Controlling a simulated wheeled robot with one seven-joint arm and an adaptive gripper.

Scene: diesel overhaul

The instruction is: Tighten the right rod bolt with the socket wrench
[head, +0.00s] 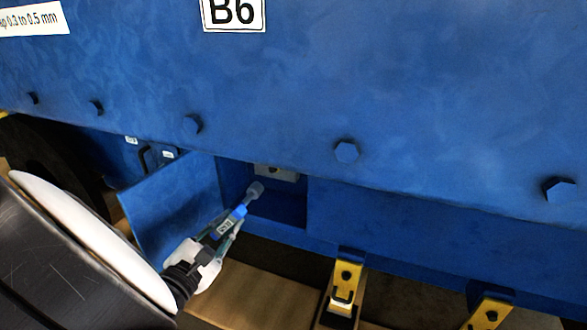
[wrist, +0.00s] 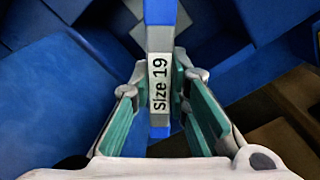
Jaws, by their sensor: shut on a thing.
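The socket wrench (head: 240,211) is blue with a white label and a grey socket end (head: 254,190). My gripper (head: 224,228) is shut on its handle, and the socket end points up and right into an open hatch in the blue engine side. I cannot make out the right rod bolt clearly. In the wrist view the wrench handle (wrist: 160,85) reads "Size 19" and stands between the teal finger pads.
An open blue hatch door (head: 172,210) stands left of the opening (head: 282,208). The engine wall above carries several hex bolts (head: 346,151) and a B6 sign (head: 233,12). Yellow brackets (head: 345,282) stand below right.

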